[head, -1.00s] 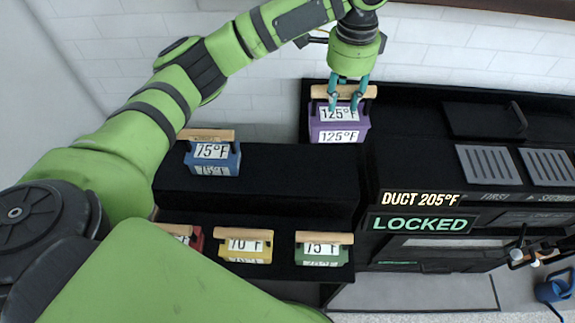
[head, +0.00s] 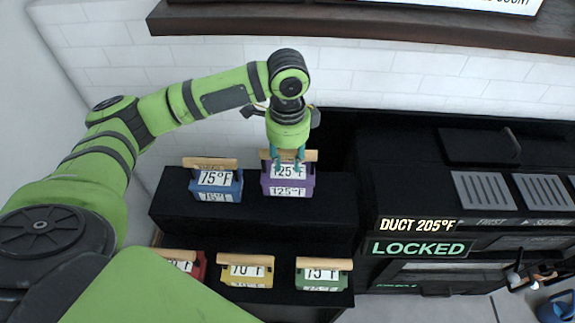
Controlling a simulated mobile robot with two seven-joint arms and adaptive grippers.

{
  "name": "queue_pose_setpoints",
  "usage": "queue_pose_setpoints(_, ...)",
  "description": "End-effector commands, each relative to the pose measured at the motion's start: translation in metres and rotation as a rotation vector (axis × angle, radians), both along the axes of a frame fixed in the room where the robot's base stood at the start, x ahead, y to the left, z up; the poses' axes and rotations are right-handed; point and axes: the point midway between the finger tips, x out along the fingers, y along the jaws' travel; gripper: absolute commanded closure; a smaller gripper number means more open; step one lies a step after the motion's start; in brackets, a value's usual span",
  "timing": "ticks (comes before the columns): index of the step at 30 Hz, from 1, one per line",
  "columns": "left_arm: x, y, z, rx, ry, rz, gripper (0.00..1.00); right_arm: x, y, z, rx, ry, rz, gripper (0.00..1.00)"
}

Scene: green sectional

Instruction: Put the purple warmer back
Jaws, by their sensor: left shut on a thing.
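The purple warmer (head: 302,188), with a wooden handle and white labels reading 125°F, is on or just above the upper black shelf (head: 255,217), to the right of the blue warmer. I cannot tell whether its base touches the shelf. My left gripper (head: 289,168) comes down from above and is shut on the purple warmer near its handle; its fingers hide part of the upper label. My right gripper is not clearly shown.
A blue warmer (head: 215,187) marked 75°F stands close on the left. Red (head: 197,264), yellow (head: 245,270) and green (head: 323,273) warmers stand on the lower step. The black unit with a LOCKED panel (head: 418,248) is at right. A dark wall shelf (head: 350,27) hangs above.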

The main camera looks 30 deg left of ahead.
Motion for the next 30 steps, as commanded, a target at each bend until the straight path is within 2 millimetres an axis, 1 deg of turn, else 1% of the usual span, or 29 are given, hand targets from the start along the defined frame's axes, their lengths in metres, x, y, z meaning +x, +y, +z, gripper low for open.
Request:
queue_pose_setpoints(2,0.0,0.0,-0.006,0.0,0.0,0.001,1.0,0.0,0.0,0.003,0.0,0.0,-0.001,1.0)
queue_pose_setpoints(6,0.0,0.0,-0.025,0.0,0.001,0.0,1.0,0.0,0.0,0.008,0.0,0.0,-0.001,1.0)
queue_pose_setpoints(9,0.001,0.0,-0.034,0.0,-0.002,-0.001,1.0,0.0,0.0,0.009,0.0,0.0,-0.001,1.0)
queue_pose_setpoints(21,0.001,0.0,-0.038,-0.001,-0.003,-0.001,1.0,0.0,0.001,0.009,0.001,0.001,-0.003,1.0)
queue_pose_setpoints(22,-0.001,0.0,-0.041,0.001,0.003,-0.001,0.62,0.0,0.001,0.009,0.001,0.001,-0.003,1.0)
queue_pose_setpoints(23,-0.001,0.0,-0.041,0.001,0.002,-0.001,0.5,0.0,0.001,0.009,0.001,0.001,-0.003,1.0)
queue_pose_setpoints(24,-0.001,0.0,-0.041,0.001,0.002,-0.001,0.42,0.0,0.001,0.009,0.001,0.001,-0.003,1.0)
queue_pose_setpoints(30,-0.001,0.0,-0.041,0.001,0.002,0.0,0.42,0.0,0.001,0.009,0.0,0.001,-0.003,1.0)
